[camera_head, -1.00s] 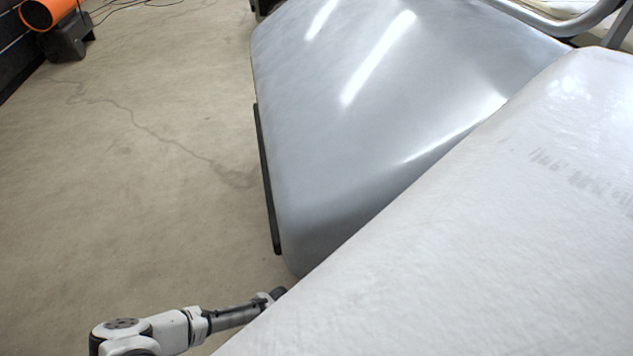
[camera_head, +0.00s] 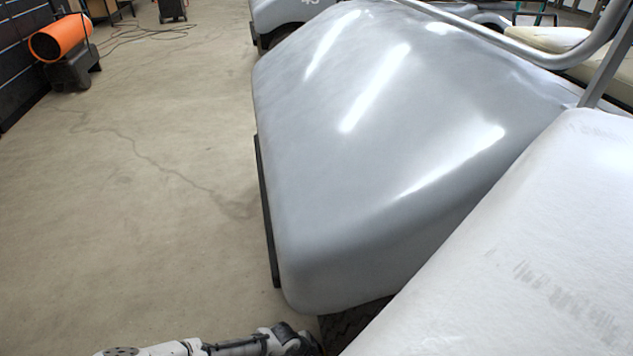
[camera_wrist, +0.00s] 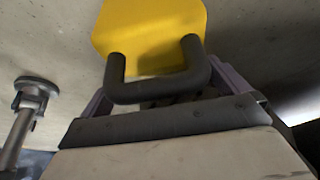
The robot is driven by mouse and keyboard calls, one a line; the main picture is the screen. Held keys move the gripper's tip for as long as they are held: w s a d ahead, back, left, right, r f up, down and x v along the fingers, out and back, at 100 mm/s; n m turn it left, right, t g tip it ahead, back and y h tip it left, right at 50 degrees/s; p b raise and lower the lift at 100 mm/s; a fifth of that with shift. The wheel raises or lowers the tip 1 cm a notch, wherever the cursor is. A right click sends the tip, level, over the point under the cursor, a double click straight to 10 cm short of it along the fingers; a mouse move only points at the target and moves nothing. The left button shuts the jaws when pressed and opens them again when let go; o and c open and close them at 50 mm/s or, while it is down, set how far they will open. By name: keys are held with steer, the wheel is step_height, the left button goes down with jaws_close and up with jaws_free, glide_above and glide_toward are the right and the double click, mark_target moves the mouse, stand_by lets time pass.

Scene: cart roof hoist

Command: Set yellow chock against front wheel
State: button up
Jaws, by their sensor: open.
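The yellow chock (camera_wrist: 148,32) shows at the top of the wrist view, with a dark U-shaped handle (camera_wrist: 158,92) facing my gripper. My gripper (camera_wrist: 168,95) is open, with one purple-grey finger on each side of the handle. I cannot tell whether the fingers touch it. In the head view a dark tyre, the cart's front wheel (camera_head: 352,320), shows partly under the grey front body (camera_head: 380,130). The end of my arm is at the bottom edge there, beside the tyre. The chock is hidden in the head view.
A grey metal post with a round pad (camera_wrist: 36,90) stands left of my gripper in the wrist view. An orange heater (camera_head: 62,40) is at the far left. Another cart (camera_head: 282,12) stands behind. Open concrete floor (camera_head: 150,200) lies to the left.

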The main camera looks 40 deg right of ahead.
steer(key=p+v, duration=0.3)
steer(key=v, duration=0.8)
steer(key=shift+r, duration=0.3)
